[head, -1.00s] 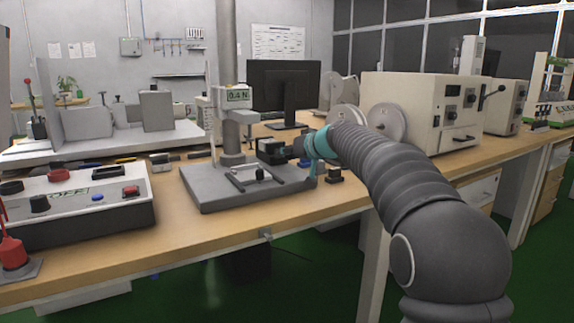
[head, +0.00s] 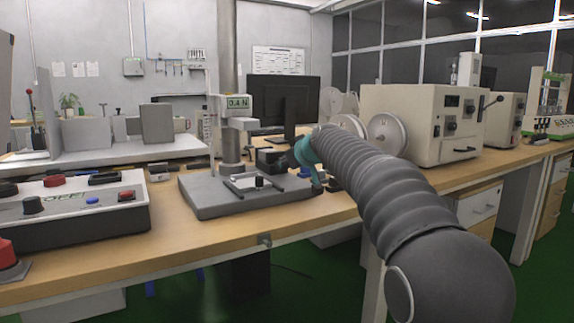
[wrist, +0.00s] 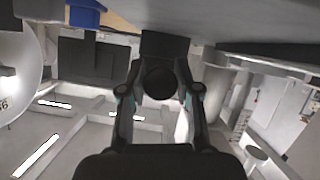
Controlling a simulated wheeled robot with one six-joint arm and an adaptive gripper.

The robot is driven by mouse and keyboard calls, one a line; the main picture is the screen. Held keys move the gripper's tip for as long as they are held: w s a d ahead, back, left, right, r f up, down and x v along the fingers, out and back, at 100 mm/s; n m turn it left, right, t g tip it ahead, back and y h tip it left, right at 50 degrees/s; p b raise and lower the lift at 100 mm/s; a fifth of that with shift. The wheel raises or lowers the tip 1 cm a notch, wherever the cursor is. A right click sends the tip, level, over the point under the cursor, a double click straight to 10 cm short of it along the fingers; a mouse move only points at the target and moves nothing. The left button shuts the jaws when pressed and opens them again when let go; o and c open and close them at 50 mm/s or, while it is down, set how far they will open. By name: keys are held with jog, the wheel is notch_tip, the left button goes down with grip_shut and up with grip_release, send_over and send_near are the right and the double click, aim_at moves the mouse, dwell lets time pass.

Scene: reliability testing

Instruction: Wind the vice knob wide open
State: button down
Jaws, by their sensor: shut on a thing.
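The vice (head: 270,159) is a small dark block above the grey base of a test stand (head: 222,204) in the head view. My gripper (head: 292,157) reaches it from the right, with teal parts showing. In the wrist view my gripper (wrist: 160,76) has its two black fingers on either side of a round dark knob (wrist: 160,86). The fingers are shut on the knob. Behind the knob is a dark block (wrist: 165,45), which looks like the vice body. The vice jaws and how far apart they are cannot be made out.
A control box (head: 75,208) stands at the left. A monitor (head: 284,95) and a cream machine (head: 420,120) stand behind and right.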

jog(key=c, duration=0.8)
grip_release()
jog(key=shift+s, duration=0.1)
jog(key=v, duration=1.2)
jog(key=s+d+f+m+g+h+p, duration=0.2)
jog(key=s+d+f, duration=0.3)
jog(key=s, duration=0.8)
jog(key=s+d+f+m+g+h+p, duration=0.2)
jog(key=s+d+f, duration=0.4)
jog(key=s, duration=0.7)
jog(key=s+d+f+m+g+h+p, duration=0.1)
jog(key=s+d+f+m+p, duration=0.3)
jog(key=s+f, duration=0.5)
jog(key=shift+s+d+m+g+h+p, duration=0.15)
jog(key=shift+s+d+h, duration=0.15)
jog(key=shift+s, duration=0.55)
jog(key=shift+s+d+m+g+h+p, duration=0.1)
jog(key=shift+s+d+h+p, duration=0.15)
jog(key=shift+s+d, duration=0.4)
jog(key=shift+s+d+m+g+h+p, duration=0.15)
jog(key=shift+s+h, duration=0.1)
jog(key=shift+s, duration=0.75)
